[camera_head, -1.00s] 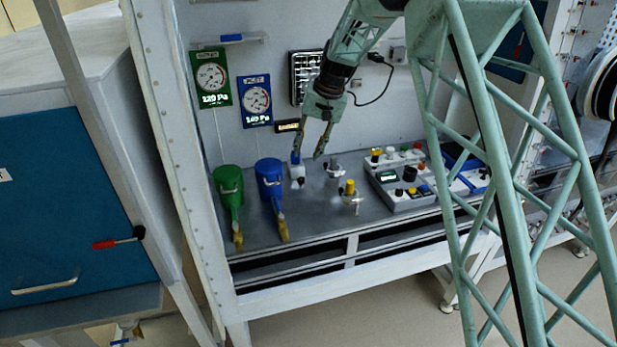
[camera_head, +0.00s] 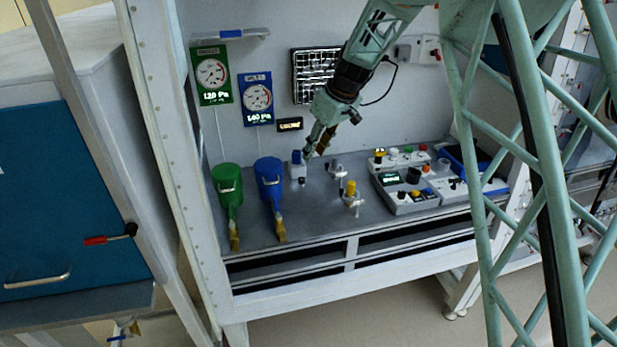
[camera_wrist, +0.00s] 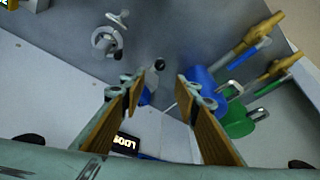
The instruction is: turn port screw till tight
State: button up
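My gripper (camera_head: 315,148) is over the back of the bench in the glovebox. In the wrist view its two wood-toned fingers (camera_wrist: 158,82) stand apart with a gap between them, holding nothing. A small white block with a blue top (camera_head: 297,166) stands just below and left of the fingers. A small dark knob (camera_head: 302,181) shows at its front; a dark knob (camera_wrist: 159,63) also shows ahead of the finger gap in the wrist view. A silver fitting (camera_head: 336,170) stands to the right, and it shows upper left in the wrist view (camera_wrist: 105,40). I cannot tell which part is the port screw.
A green canister (camera_head: 228,178) and a blue canister (camera_head: 268,171) with yellow-tipped handles stand left. A yellow-topped fitting (camera_head: 351,193) is front right of the block. A control box (camera_head: 405,185) with buttons stands further right. Gauges (camera_head: 257,98) hang on the back wall.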

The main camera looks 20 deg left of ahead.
aim_at(302, 179)
jog(key=shift+d+n, duration=0.1)
jog(key=shift+n, duration=0.4)
jog(key=shift+f, duration=0.1)
jog(key=shift+b+x, duration=0.5)
jog(key=shift+x, duration=6.35)
jog(key=shift+c, duration=0.3)
jog(key=c, duration=0.8)
